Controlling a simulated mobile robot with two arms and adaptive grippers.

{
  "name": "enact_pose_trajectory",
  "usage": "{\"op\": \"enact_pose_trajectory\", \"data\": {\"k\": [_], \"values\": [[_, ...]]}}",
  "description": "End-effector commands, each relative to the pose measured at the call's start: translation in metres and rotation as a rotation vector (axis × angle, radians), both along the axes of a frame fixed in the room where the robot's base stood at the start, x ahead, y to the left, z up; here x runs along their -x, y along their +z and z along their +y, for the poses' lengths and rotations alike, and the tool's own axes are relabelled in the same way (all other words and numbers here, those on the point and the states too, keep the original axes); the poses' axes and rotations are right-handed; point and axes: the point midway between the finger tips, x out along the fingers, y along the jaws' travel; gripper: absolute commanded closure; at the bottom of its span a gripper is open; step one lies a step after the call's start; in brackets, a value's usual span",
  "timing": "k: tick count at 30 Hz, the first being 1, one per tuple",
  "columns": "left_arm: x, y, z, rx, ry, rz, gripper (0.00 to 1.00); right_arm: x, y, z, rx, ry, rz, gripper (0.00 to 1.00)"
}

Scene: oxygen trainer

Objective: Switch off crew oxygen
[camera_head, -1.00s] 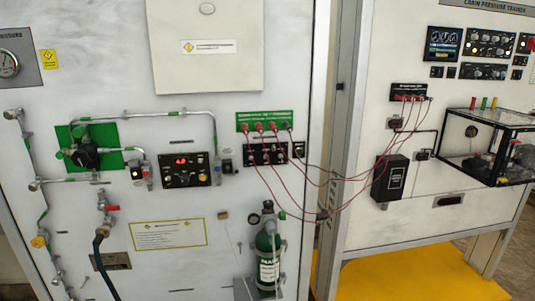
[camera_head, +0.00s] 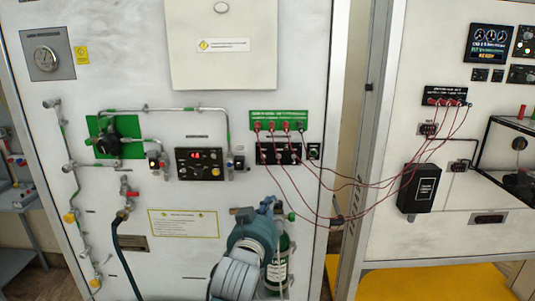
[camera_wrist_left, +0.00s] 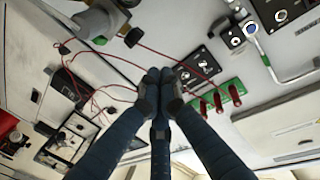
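The white trainer panel carries a black control box (camera_head: 203,163) with a lit red display and small knobs. To its right, a black switch strip (camera_head: 279,154) sits under a green strip (camera_head: 278,120) with red plugs; the strip also shows in the wrist view (camera_wrist_left: 197,66). Which control is the crew oxygen switch cannot be read. My left gripper (camera_head: 268,206) is in front of the green oxygen bottle (camera_head: 277,270), below the switch strip, partly hiding the bottle. In the left wrist view its dark fingers (camera_wrist_left: 160,80) meet at the tips, with nothing seen between them. My right gripper is out of view.
Red cables (camera_head: 345,185) hang from the plugs across to the right-hand panel and its black box (camera_head: 419,188). Metal pipes (camera_head: 165,109) and a red-handled valve with a dark hose (camera_head: 123,213) lie on the left. A yellow placard (camera_head: 184,223) is left of my arm.

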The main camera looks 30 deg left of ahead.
Motion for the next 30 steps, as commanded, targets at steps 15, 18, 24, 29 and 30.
{"op": "enact_pose_trajectory", "data": {"k": [15, 18, 24, 29, 30], "values": [[-0.004, 0.116, 0.034, -0.065, 0.082, -0.266, 1.00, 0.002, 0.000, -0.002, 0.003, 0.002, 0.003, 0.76], [-0.004, 0.116, 0.034, -0.064, 0.081, -0.265, 1.00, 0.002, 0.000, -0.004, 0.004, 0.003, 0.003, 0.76], [-0.009, 0.118, 0.035, -0.065, 0.081, -0.264, 1.00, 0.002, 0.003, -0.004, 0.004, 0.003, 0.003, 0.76], [-0.028, 0.125, 0.044, -0.065, 0.081, -0.264, 1.00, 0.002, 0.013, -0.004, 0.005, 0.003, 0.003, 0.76], [-0.035, 0.128, 0.047, -0.064, 0.081, -0.264, 1.00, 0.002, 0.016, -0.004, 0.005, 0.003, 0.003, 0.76]]}}
